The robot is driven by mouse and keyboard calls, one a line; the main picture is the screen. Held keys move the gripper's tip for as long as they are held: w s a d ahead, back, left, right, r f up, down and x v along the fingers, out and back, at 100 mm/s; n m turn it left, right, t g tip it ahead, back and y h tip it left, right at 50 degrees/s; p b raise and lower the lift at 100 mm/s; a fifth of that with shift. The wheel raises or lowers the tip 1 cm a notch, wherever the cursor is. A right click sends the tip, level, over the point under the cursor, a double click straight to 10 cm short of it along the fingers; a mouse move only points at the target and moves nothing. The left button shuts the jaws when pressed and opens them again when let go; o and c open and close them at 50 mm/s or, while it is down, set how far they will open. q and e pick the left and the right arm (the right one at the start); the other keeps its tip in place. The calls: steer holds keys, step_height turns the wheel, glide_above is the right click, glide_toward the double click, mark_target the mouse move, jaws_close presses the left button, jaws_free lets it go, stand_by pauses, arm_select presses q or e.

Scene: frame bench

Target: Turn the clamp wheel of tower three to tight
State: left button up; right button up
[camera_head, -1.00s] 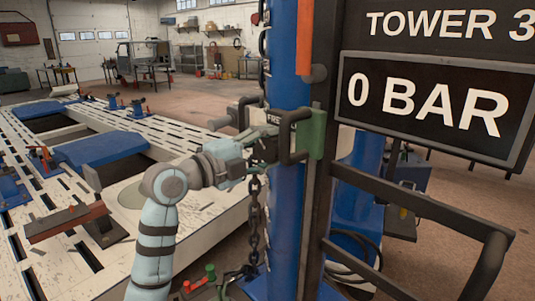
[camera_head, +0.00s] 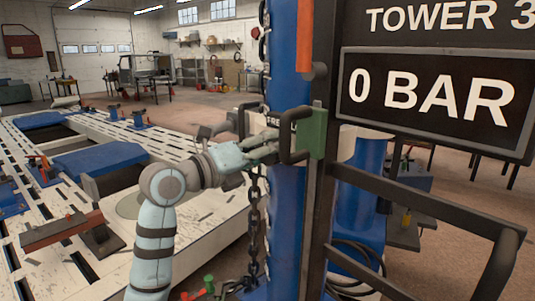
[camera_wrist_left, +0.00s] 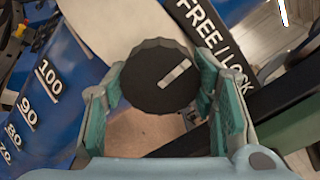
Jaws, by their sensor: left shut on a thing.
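My left gripper (camera_head: 262,150) reaches the blue column of tower three (camera_head: 289,190) from the left. In the left wrist view its two teal-padded fingers (camera_wrist_left: 160,112) are shut on a dark round knob (camera_wrist_left: 158,82), one on each side. The knob has a pale bar mark, tilted toward upper right. A dark plate labelled FREE / LOCK (camera_wrist_left: 212,32) is beside the knob. Whether this knob is the clamp wheel, I cannot tell. The sign (camera_head: 440,90) reads TOWER 3 and 0 BAR. My right gripper is not in view.
A green block (camera_head: 311,132) with a black handle is just right of my gripper. A chain (camera_head: 254,215) hangs below it. A dark rail (camera_head: 420,205) fills the lower right. The slotted white bench (camera_head: 195,228) lies left. A numbered scale (camera_wrist_left: 35,95) marks the column.

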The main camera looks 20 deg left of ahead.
arm_select(q)
steer(key=shift+f+m, duration=0.1)
steer(key=shift+m, duration=0.2)
steer(key=o, duration=1.2)
steer(key=v, duration=1.2)
steer(key=shift+d, duration=0.1)
